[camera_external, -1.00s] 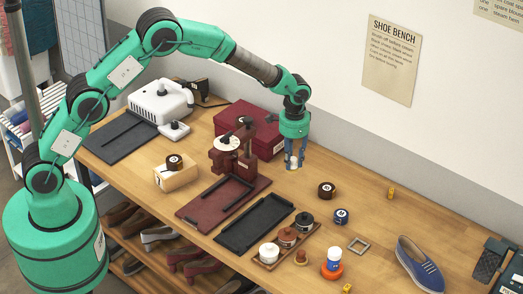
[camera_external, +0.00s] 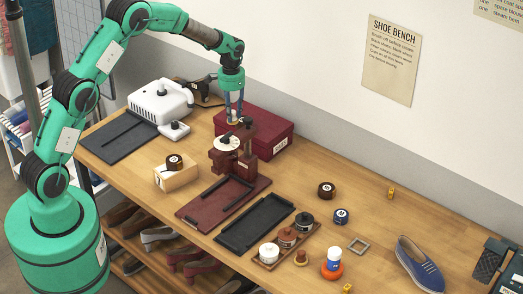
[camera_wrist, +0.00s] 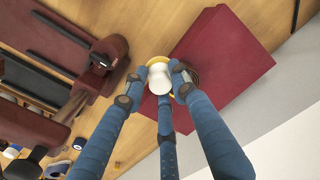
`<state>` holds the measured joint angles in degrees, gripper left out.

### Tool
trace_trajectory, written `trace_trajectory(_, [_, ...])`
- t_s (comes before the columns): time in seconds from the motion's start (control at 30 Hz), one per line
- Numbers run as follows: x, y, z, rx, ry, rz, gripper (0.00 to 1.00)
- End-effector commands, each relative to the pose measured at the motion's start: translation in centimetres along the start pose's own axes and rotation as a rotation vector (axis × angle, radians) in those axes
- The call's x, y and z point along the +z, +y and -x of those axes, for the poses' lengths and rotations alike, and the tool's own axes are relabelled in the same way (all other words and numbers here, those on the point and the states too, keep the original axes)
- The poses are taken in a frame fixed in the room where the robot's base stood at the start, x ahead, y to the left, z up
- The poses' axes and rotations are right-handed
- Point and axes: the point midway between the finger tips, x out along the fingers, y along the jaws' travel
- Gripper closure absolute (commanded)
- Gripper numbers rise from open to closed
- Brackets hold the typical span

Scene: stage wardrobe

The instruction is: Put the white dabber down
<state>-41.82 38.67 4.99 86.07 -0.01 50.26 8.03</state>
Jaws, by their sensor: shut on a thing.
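My gripper (camera_external: 233,114) points down behind the dark red press (camera_external: 228,152), over the left part of the dark red box (camera_external: 272,128). In the wrist view its blue fingers (camera_wrist: 157,85) are shut around the white dabber (camera_wrist: 160,76), which has a rounded white body and a yellowish rim at its far end. The dabber is mostly hidden in the external view by the fingers and the press. I cannot tell how far it is above the surface below.
The red box also shows in the wrist view (camera_wrist: 232,45), close beside the dabber, with the press (camera_wrist: 100,70) on the left. A white machine (camera_external: 160,103) stands further left. Wooden bench surface (camera_external: 310,175) is bare right of the box. A blue shoe (camera_external: 418,265) is far right.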

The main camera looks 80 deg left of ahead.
Motion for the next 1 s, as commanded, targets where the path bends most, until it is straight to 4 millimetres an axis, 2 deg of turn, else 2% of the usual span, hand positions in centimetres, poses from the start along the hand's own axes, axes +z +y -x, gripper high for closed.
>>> trace_trajectory(0.03, [0.5,-2.2,-0.1,0.000,0.000,0.023,0.91])
trace_trajectory(0.2, [2.1,-8.3,-0.1,0.000,0.000,0.086,0.91])
trace_trajectory(0.3, [3.1,-11.4,-0.1,0.000,0.000,0.118,0.91])
trace_trajectory(0.5, [4.9,-15.9,-0.1,0.000,0.001,0.167,0.91])
trace_trajectory(0.67, [6.1,-18.6,-0.1,0.000,0.000,0.195,0.91])
trace_trajectory(1.0, [6.1,-18.4,-6.6,0.001,-0.003,0.193,0.91])
